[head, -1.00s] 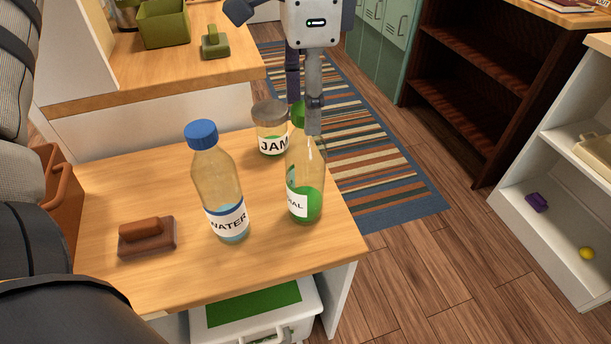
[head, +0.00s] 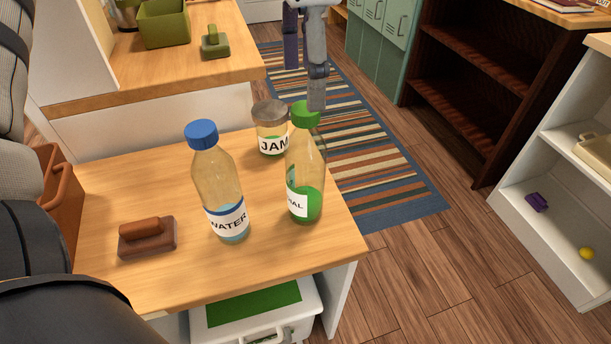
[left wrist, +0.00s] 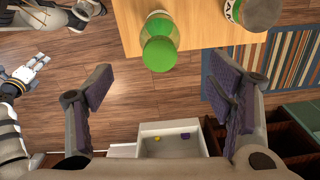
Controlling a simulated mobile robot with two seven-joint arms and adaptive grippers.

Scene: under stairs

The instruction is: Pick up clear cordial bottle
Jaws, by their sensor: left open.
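The clear cordial bottle (head: 305,172) stands upright on the wooden table, with a green cap, green liquid low inside and a partly visible label. In the left wrist view its green cap (left wrist: 159,54) is above centre, at the table's edge. My left gripper (head: 304,72) is open and empty, behind and above the bottle in the head view. In the left wrist view its two purple-padded fingers (left wrist: 160,102) are spread wide, with the cap beyond the gap between them. They appear apart from the bottle.
A blue-capped water bottle (head: 220,190) stands left of the cordial bottle. A jam jar (head: 270,137) stands close behind it. A brown block-shaped object (head: 147,238) lies at the table's left. The table's right edge (head: 352,235) is near the bottle, with open floor beyond.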

